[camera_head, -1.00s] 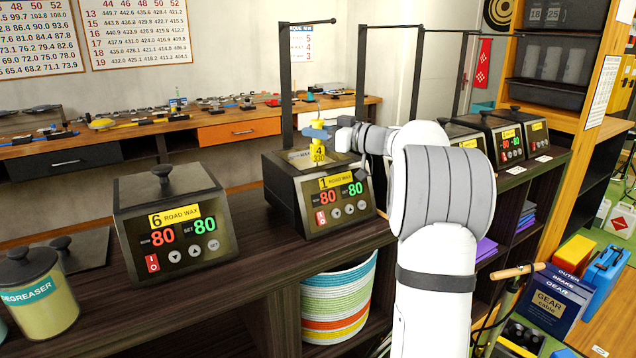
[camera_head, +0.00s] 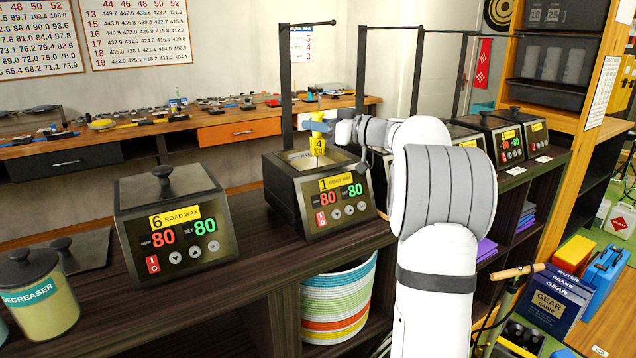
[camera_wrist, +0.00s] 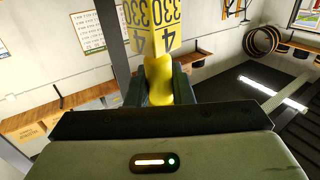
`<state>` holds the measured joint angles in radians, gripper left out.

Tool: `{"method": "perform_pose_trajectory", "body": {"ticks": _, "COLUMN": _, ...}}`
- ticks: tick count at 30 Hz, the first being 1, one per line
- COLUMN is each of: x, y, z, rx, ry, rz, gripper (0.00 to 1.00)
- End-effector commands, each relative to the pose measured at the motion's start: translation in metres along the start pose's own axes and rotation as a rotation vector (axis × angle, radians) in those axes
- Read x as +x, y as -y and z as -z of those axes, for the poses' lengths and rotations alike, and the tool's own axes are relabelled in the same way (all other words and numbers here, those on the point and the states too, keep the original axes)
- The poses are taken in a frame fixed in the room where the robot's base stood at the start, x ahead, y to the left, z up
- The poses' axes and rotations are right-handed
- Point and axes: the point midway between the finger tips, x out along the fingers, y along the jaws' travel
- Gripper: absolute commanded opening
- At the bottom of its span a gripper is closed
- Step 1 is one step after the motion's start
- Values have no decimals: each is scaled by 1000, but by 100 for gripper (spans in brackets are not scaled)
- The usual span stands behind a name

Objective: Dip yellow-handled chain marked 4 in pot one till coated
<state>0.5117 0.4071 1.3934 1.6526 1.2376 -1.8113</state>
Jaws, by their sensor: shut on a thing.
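Pot one (camera_head: 345,213) is a dark wax heater labelled "1 ROAD WAX" with an open top, its display reading 80 and 80. My gripper (camera_head: 318,126) is above the opening, shut on the yellow handle (camera_head: 313,117). The handle's yellow tag (camera_head: 318,146), marked 4, hangs just over the opening. In the wrist view the handle (camera_wrist: 158,82) sits between my gripper's fingers (camera_wrist: 155,88), and the tag (camera_wrist: 155,22) reads 4 and 330. The chain itself is hard to make out; I cannot tell how much of it is in the pot or how coated it is.
A closed pot labelled 6 (camera_head: 170,222) stands to the left on the dark counter (camera_head: 255,240), with a degreaser jar (camera_head: 38,295) farther left. A black hanging frame (camera_head: 286,90) rises behind pot one. More closed pots (camera_head: 498,140) stand at the right.

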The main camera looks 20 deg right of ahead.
Motion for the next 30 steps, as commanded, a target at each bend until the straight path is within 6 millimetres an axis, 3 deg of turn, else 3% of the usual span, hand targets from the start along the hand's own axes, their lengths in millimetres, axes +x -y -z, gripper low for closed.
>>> {"method": "perform_pose_trajectory", "body": {"ticks": 30, "x": 0, "y": 0, "z": 84, "rx": -3, "ry": -1, "rz": -1, "gripper": 0}}
